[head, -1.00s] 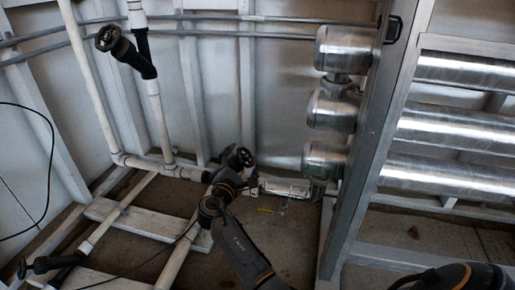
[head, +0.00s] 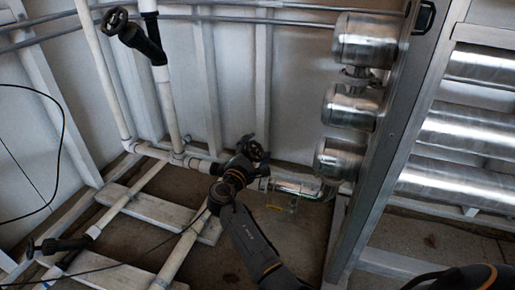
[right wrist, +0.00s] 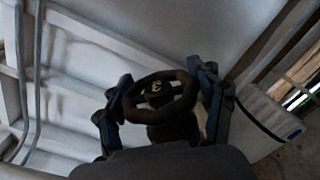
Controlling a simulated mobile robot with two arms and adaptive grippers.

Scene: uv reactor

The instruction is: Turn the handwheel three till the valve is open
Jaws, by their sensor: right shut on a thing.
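Handwheel three (right wrist: 158,88) is a dark ring with a "3" on its hub, in the middle of the right wrist view. My right gripper (right wrist: 160,100) has a finger on each side of the wheel and is shut on its rim. In the head view the wheel (head: 254,149) shows small and dark at the pipe by the wall, with my right gripper (head: 243,163) at it. The valve body below is mostly hidden by my gripper. My left gripper is not in the head view; only part of a dark arm shows at the bottom right.
Another dark handwheel (head: 115,20) stands on the upright pipe at the upper left. One more (head: 30,248) lies low at the left. Steel cylinders (head: 348,105) and a metal frame post (head: 385,150) stand to the right. White pipes run along the floor.

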